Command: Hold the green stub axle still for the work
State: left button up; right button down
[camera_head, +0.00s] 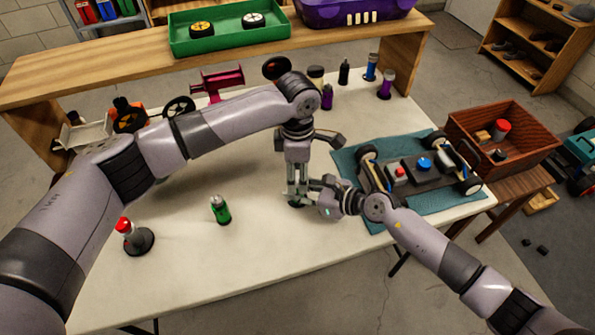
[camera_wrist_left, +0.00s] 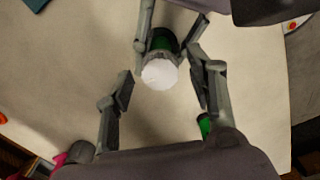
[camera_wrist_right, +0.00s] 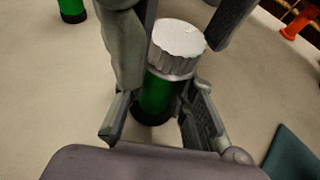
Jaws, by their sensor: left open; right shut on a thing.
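The green stub axle is an upright green cylinder (camera_wrist_right: 157,97) with a ribbed silver-white cap; the cap also shows in the left wrist view (camera_wrist_left: 160,74). In the head view the grippers mostly hide it. My right gripper (camera_wrist_right: 160,108) is shut on its green body from the side. My left gripper (camera_wrist_left: 163,80) points down over it, open, its fingers either side of the cap and apart from it. In the head view the left gripper (camera_head: 297,193) and right gripper (camera_head: 325,198) meet near the table's middle.
A green bottle (camera_head: 221,211) and a red-topped piece (camera_head: 133,236) stand left on the white table (camera_head: 270,260). A car chassis (camera_head: 418,172) lies on a teal mat (camera_head: 350,165) at right. Bottles stand behind; a wooden crate (camera_head: 465,125) is right. The table's front is clear.

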pick_arm(q)
jog(key=c, duration=1.2)
